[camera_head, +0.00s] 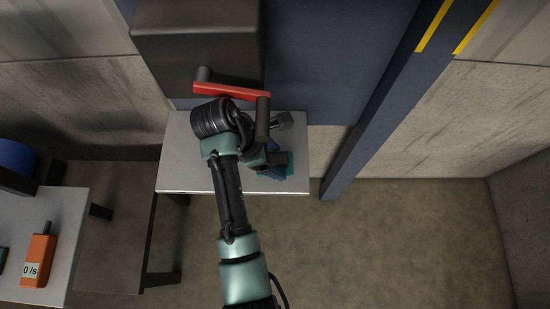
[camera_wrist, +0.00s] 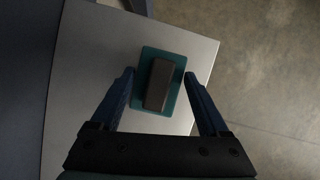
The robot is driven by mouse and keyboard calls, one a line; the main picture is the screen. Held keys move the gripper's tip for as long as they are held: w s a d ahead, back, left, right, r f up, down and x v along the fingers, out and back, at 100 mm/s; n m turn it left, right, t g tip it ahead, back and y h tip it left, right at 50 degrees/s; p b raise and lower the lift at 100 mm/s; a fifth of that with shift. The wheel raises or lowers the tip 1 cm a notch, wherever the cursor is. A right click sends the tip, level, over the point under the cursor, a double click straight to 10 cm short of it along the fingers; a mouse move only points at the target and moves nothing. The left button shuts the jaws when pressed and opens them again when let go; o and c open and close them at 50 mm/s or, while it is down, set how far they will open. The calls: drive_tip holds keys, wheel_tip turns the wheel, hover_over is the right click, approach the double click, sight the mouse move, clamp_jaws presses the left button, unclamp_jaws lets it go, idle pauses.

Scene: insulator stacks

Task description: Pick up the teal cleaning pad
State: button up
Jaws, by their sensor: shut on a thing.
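The teal cleaning pad (camera_wrist: 174,99) is a flat teal rectangle with a dark grey block-shaped handle (camera_wrist: 158,85) on top. In the wrist view it is between the two blue fingers of my gripper (camera_wrist: 159,75), which is shut on it at its left and right edges. In the head view the pad (camera_head: 290,160) shows as a teal strip at the right side of a light grey table (camera_head: 177,165), partly hidden by my gripper (camera_head: 274,171). I cannot tell whether the pad touches the tabletop.
A dark box (camera_head: 195,40) with a red-barred handle (camera_head: 231,91) stands behind my arm. A blue post (camera_head: 385,105) rises to the right of the table. At the lower left, another table (camera_head: 62,225) holds an orange device (camera_head: 38,260). The floor to the right is clear.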

drive_tip(key=shift+r, duration=0.1)
drive_tip(key=shift+r, duration=0.2)
drive_tip(key=s+p, duration=0.1)
drive_tip(key=s, duration=1.7)
drive_tip(key=o, duration=0.7)
drive_tip(key=c, duration=0.7)
drive_tip(key=shift+o, duration=0.2)
